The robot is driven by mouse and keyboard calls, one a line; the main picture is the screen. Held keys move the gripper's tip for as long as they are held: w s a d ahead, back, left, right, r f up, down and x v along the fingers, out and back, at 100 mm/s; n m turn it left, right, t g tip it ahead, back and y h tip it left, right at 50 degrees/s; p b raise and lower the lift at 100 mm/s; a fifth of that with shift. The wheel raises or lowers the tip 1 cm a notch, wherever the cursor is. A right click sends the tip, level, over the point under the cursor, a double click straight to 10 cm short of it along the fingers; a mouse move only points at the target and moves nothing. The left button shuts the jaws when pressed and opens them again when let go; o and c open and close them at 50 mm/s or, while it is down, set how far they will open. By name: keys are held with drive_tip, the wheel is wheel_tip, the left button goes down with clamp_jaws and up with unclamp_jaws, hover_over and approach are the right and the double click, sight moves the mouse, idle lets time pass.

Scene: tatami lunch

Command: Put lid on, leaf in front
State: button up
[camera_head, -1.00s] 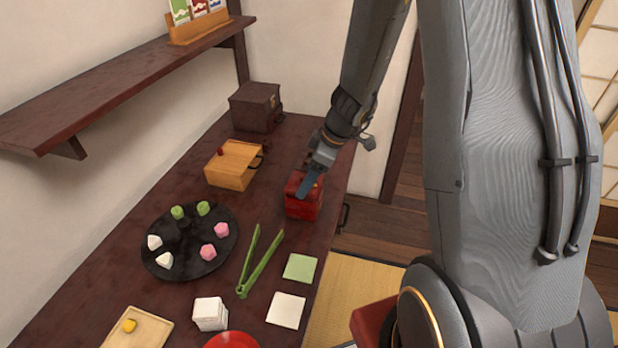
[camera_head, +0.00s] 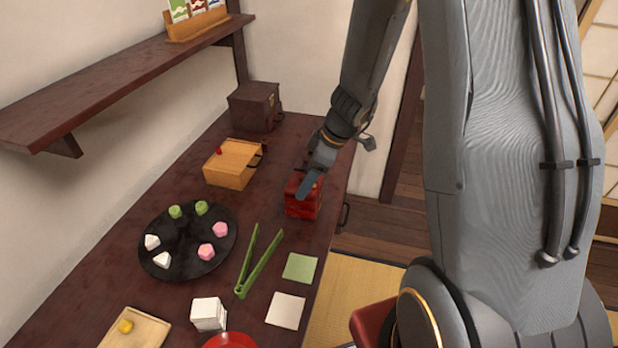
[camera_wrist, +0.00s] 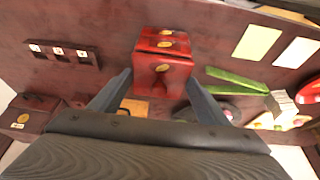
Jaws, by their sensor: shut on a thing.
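A red lacquered box (camera_head: 303,205) stands near the right edge of the dark table in the head view. It also shows in the wrist view (camera_wrist: 160,45), with gold round marks on its red faces. My gripper (camera_head: 309,185) is over its top, fingers pointing down. In the wrist view my fingers (camera_wrist: 158,82) stand on either side of a red piece with a gold mark (camera_wrist: 163,68), which looks like the lid. The lid is at or just above the box; I cannot tell whether it is seated. Which side the leaf faces is unclear.
A light wooden box (camera_head: 232,165) and a dark chest (camera_head: 254,105) stand behind. A black round plate (camera_head: 185,262) with several sweets, green tongs (camera_head: 258,262), a green square (camera_head: 300,268) and a white square (camera_head: 286,311) lie nearer. A shelf (camera_head: 110,80) overhangs on the left.

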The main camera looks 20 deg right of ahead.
drive_tip(key=shift+f+b, duration=0.3)
drive_tip(key=shift+b, duration=0.1)
drive_tip(key=o, duration=1.1)
drive_tip(key=shift+v, duration=3.9)
drive_tip(key=shift+s, duration=0.15)
drive_tip(key=s+a+m+h, duration=0.1)
drive_tip(key=s+m, duration=0.2)
drive_tip(key=s, duration=0.2)
drive_tip(key=s+r+m+g+h, duration=0.1)
drive_tip(key=s+m, duration=0.3)
drive_tip(key=s, duration=0.1)
drive_tip(key=s+a+m+h, duration=0.1)
drive_tip(key=s+m, duration=0.3)
drive_tip(key=s, duration=0.1)
drive_tip(key=shift+a+r+g+h, duration=0.2)
drive_tip(key=shift+a+g+h, duration=0.1)
drive_tip(key=shift+g, duration=0.1)
